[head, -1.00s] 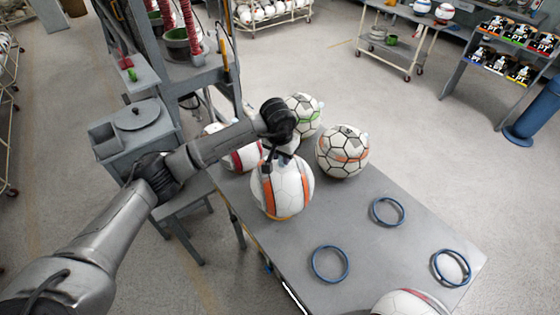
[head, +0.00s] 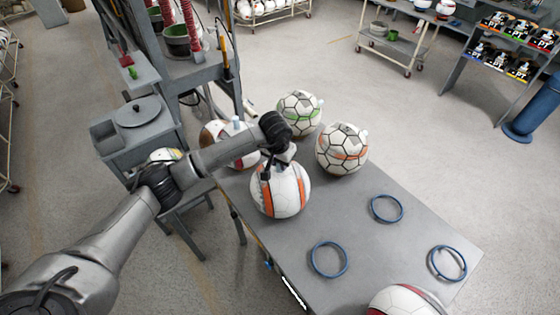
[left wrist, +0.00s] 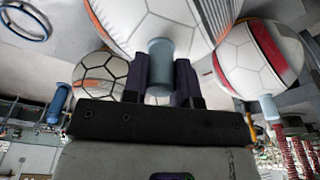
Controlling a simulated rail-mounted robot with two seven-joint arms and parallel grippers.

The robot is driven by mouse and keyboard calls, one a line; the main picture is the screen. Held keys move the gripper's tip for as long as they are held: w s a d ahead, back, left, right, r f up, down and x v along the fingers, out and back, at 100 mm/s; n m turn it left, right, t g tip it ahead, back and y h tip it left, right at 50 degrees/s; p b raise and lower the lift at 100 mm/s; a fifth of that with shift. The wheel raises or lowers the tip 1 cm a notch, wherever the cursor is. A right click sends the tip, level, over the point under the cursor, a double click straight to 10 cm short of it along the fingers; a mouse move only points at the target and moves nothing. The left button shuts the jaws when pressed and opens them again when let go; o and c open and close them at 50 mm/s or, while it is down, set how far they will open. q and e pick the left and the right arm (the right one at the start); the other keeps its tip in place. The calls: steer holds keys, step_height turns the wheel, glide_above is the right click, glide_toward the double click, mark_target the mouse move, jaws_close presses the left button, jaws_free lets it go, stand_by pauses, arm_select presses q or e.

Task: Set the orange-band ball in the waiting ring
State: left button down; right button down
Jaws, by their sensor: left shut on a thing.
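The white ball with broad orange bands (head: 280,191) is in my left gripper (head: 277,160), near the table's left edge. In the left wrist view, the fingers (left wrist: 164,82) are shut on a grey-blue stub (left wrist: 161,52) on this ball (left wrist: 140,22). I cannot tell whether the ball touches the table. Three blue rings lie on the table: one near the middle (head: 386,208), one toward the front (head: 329,259), and one near the right edge (head: 448,263). All three look empty. Which one is the waiting ring is not marked. My right gripper is not in view.
A black-lined ball with a thin orange stripe (head: 342,149) stands right behind the held ball. A green-marked ball (head: 300,112) and a red-marked ball (head: 222,146) are farther back. Another red-and-white ball (head: 404,301) is at the front edge. The grey tabletop (head: 385,240) is clear around the rings.

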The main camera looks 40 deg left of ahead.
arm_select(q)
steer(key=shift+f, duration=0.2)
steer(key=c, duration=1.4)
jaws_free()
steer(key=o, duration=0.5)
